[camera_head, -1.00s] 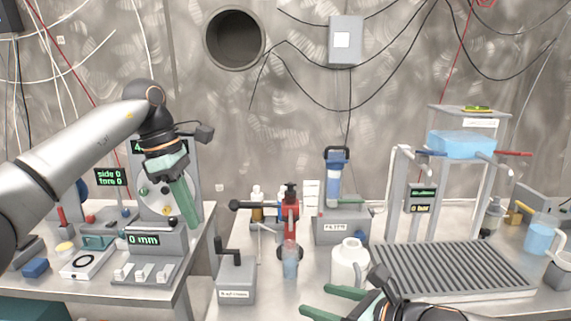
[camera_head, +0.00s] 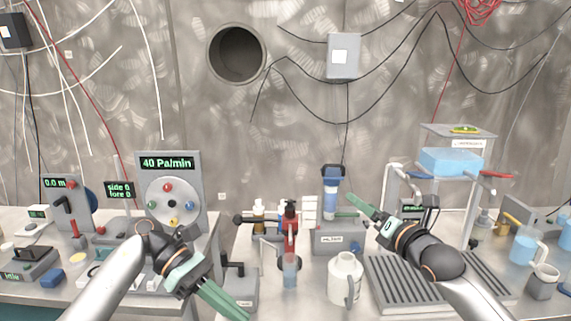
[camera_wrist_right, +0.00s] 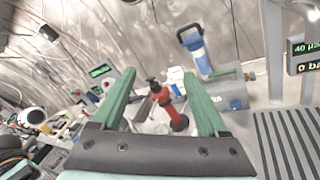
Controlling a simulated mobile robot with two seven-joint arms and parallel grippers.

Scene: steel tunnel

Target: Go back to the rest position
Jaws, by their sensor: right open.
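My right gripper (camera_head: 360,203) is raised above the right bench, its green fingers pointing up and left toward the blue-capped filter cylinder (camera_head: 332,190). In the right wrist view its two green fingers (camera_wrist_right: 162,85) stand wide apart with nothing held between them. A red fixture (camera_wrist_right: 168,105) shows beyond the gap. My left gripper (camera_head: 222,302) is low in front of the left bench, its green fingers pointing down and right. They lie close together in the picture, so their opening is unclear. I see nothing held in it.
A white jug (camera_head: 345,280) and a grey ribbed tray (camera_head: 395,285) are below and beside my right gripper. A blue tank (camera_head: 450,160) stands on a frame at right. A dial panel reading 40 Pa/min (camera_head: 168,190) stands behind my left arm.

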